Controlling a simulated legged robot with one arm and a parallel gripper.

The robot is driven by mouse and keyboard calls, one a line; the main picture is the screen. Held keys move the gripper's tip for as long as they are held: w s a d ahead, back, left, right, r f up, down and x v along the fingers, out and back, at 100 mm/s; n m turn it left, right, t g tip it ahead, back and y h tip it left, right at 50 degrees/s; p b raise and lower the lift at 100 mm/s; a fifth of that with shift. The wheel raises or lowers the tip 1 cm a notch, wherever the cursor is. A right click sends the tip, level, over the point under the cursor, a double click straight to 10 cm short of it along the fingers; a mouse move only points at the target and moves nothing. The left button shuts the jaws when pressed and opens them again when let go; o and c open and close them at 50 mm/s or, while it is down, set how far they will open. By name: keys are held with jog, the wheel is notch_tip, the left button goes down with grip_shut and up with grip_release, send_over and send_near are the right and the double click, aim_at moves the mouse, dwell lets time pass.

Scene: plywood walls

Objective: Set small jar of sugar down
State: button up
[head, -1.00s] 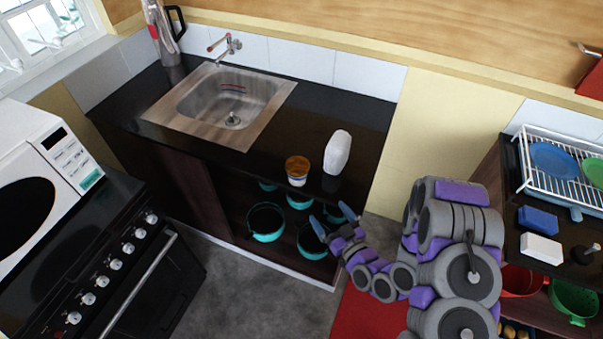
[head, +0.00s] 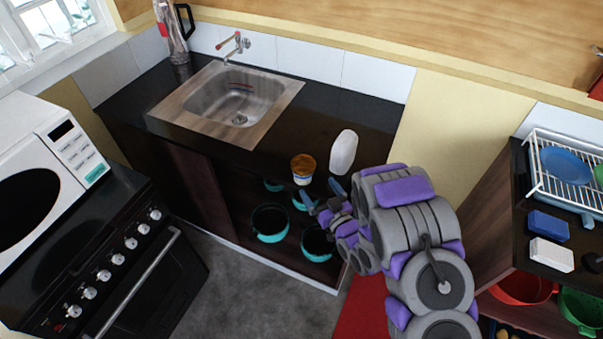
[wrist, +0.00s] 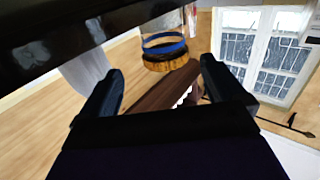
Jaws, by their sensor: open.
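The small jar of sugar (head: 303,169), orange-brown on top with a pale, blue-marked side, stands upright at the front edge of the black counter (head: 270,158). In the wrist view a jar with a blue band and brown end (wrist: 165,50) shows beyond and between my fingers, seemingly the same jar. My gripper (head: 322,195) is open and empty, just below and in front of the counter edge, apart from the jar. Its two dark fingers also show spread in the wrist view (wrist: 160,85).
A white rounded container (head: 343,152) stands close to the jar's right. The sink (head: 235,105) is behind left. Teal pots (head: 269,223) sit on the open shelf below the counter. A dish rack (head: 570,170) is at the right.

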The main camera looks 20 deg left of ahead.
aim_at(309, 176)
jog(key=a, duration=0.1)
jog(key=w+a, duration=0.2)
jog(key=a, duration=0.1)
jog(key=shift+f, duration=0.25)
jog(key=shift+w+a+r+b, duration=0.1)
jog(key=shift+w+a+b, duration=0.3)
jog(key=shift+w, duration=0.4)
jog(key=shift+w+a+r+b, duration=0.1)
jog(key=shift+w+a+b, duration=0.25)
jog(key=shift+w, duration=0.45)
jog(key=shift+w+a+f, duration=0.1)
jog(key=shift+a, duration=0.9)
jog(key=shift+c, duration=1.4)
jog(key=shift+w+d, duration=0.1)
jog(key=shift+d, duration=0.35)
jog(key=c, duration=0.4)
jog(key=shift+d, duration=0.1)
jog(key=c, duration=0.4)
jog(key=shift+a, duration=0.2)
jog(key=shift+c, duration=1.1)
jog(key=shift+a, duration=0.2)
